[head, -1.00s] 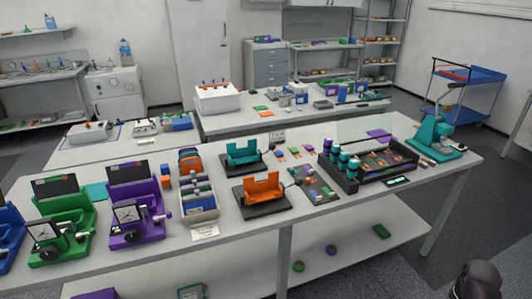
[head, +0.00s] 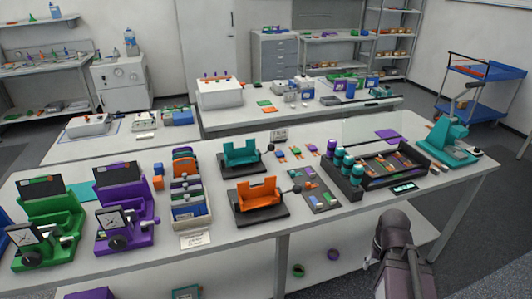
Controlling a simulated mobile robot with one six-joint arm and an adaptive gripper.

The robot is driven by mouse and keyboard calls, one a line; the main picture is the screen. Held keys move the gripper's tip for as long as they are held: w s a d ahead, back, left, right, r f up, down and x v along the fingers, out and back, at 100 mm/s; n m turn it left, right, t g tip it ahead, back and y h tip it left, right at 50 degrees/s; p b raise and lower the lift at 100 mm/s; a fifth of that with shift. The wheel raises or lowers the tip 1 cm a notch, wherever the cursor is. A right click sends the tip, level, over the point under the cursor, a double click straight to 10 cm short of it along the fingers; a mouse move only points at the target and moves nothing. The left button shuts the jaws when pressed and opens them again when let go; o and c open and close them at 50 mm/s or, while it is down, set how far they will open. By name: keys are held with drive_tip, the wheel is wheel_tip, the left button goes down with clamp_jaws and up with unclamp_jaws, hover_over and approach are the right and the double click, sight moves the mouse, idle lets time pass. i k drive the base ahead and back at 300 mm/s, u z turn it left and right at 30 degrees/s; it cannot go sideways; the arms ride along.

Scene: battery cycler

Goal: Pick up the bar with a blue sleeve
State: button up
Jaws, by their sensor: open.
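A long black tray (head: 408,178) on the right half of the bench holds several small bars with coloured sleeves, orange among them. A grey mat (head: 327,208) left of the tray carries small coloured pieces, some bluish. Several more small pieces lie behind the mat, near the teal cradle (head: 241,155). All of these are too small to tell surely which is the bar with a blue sleeve. Part of my arm rises at the lower right, in front of the bench. My gripper's fingers do not show.
Teal and purple cylinders (head: 343,165) stand at the tray's left end, and a teal press (head: 450,140) stands right of it. An orange cradle (head: 258,196), a file rack (head: 188,190) and purple (head: 125,210) and green (head: 47,225) devices fill the left. The front edge is mostly clear.

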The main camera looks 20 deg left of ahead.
sight(279, 155)
drive_tip(key=u, duration=0.45)
drive_tip(key=i, duration=0.5)
drive_tip(key=u, duration=0.3)
